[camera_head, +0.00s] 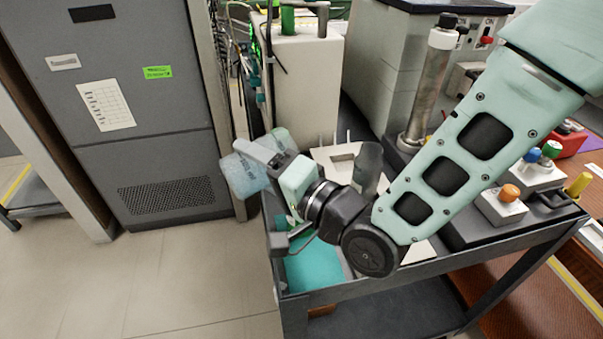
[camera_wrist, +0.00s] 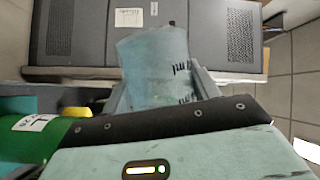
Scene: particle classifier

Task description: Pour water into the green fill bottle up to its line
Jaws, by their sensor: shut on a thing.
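My gripper (camera_head: 262,195) is shut on a translucent pale-blue container (camera_head: 241,177) at the left edge of the cart. In the wrist view the container (camera_wrist: 155,65) sits between the two fingers (camera_wrist: 162,90) and carries black markings on its side. The container looks tilted in the head view; its water level cannot be made out. A green bottle (camera_wrist: 32,140) with a white label and a yellow part beside it shows at the left of the wrist view, close to the gripper. In the head view my gripper and wrist hide most of that area.
A dark cart (camera_head: 420,272) bears a teal surface (camera_head: 318,268), a grey translucent cylinder (camera_head: 368,165), a metal column (camera_head: 427,95) and small blocks with coloured knobs (camera_head: 503,206). A white unit (camera_head: 307,75) stands behind. A grey cabinet (camera_head: 135,100) stands at left; the floor before it is clear.

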